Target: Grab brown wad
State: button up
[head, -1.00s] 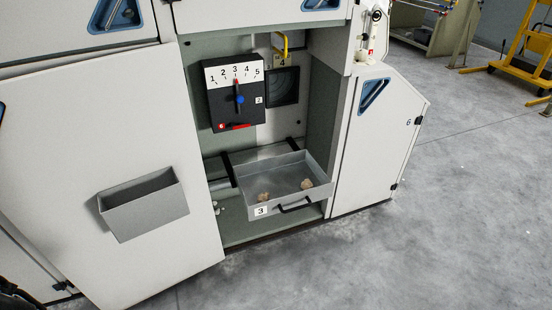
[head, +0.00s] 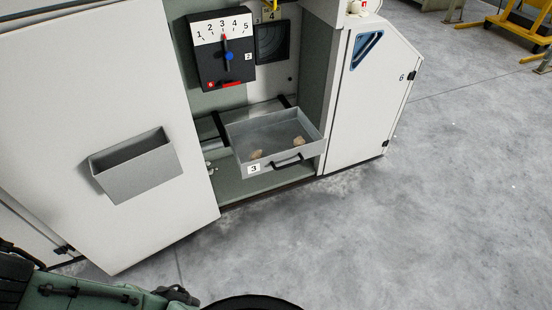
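Two small tan-brown wads lie in the open grey drawer (head: 236,143), which carries a label 3 and a black handle on its front. One wad (head: 256,154) is near the front left of the drawer floor. The other wad (head: 299,142) is toward the right side. The two look alike in colour at this size. My green arm shows at the bottom left, but I cannot make out my gripper's fingers in this view. Nothing touches the wads.
The drawer juts from an open bay in a white machine. A dial box (head: 223,72) hangs above it. A grey bin (head: 135,167) is fixed to the white door (head: 60,120) at left. A side panel (head: 365,95) stands at right. The floor (head: 400,230) in front is clear.

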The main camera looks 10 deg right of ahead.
aim_at(255, 155)
jog(key=u, duration=0.35)
jog(key=i+l+u, duration=0.15)
jog(key=l+u, duration=1)
jog(key=l, duration=2.8)
